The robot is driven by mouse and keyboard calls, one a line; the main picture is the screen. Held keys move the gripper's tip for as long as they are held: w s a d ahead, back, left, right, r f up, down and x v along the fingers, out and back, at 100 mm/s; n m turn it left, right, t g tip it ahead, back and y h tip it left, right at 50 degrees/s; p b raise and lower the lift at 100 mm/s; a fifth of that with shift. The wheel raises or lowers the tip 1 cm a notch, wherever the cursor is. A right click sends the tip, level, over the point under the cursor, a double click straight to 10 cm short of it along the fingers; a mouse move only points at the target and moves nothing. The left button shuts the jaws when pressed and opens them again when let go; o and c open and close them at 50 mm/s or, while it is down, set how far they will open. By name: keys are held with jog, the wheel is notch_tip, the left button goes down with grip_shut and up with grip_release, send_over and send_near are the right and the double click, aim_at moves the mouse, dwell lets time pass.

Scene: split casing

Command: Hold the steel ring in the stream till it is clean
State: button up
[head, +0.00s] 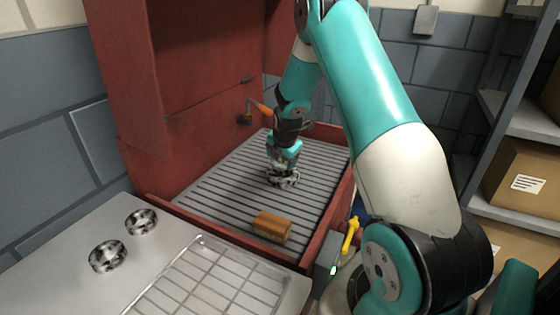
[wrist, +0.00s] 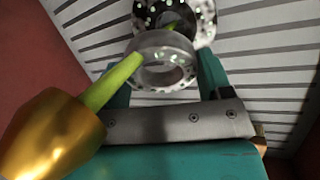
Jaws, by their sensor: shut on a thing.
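My gripper (head: 284,162) is low over the slatted grate of the red wash cabinet, shut on a steel ring. In the wrist view the held ring (wrist: 163,62) sits between the teal fingers, its face speckled with pale spots. A yellow-green stream (wrist: 114,80) runs from a brass nozzle (wrist: 50,135) and meets the ring's left side. In the head view the orange nozzle (head: 262,108) is just above and left of the gripper; the stream is hard to see there. Another spotted ring shape (wrist: 205,22) shows beyond the held ring, partly hidden.
Two dark-spotted rings (head: 108,256) lie on the steel bench at left, beside a wire-grid tray (head: 205,285). A yellow lever (head: 350,236) is outside the cabinet's right wall. Shelves with boxes (head: 520,180) stand right.

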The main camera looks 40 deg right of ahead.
jog(key=shift+s+d, duration=0.3)
jog(key=shift+d, duration=0.05)
jog(key=shift+w+a, duration=0.1)
jog(key=shift+w+a, duration=0.3)
jog(key=shift+a, duration=0.05)
jog(key=s+a, duration=0.5)
jog(key=s, duration=0.1)
jog(key=shift+a, duration=0.2)
dwell(0.6)
dwell(1.2)
jog(key=s+a+r+p, duration=0.3)
jog(key=r, duration=0.1)
jog(key=shift+s+a, duration=0.2)
jog(key=shift+s, duration=0.1)
dwell(0.6)
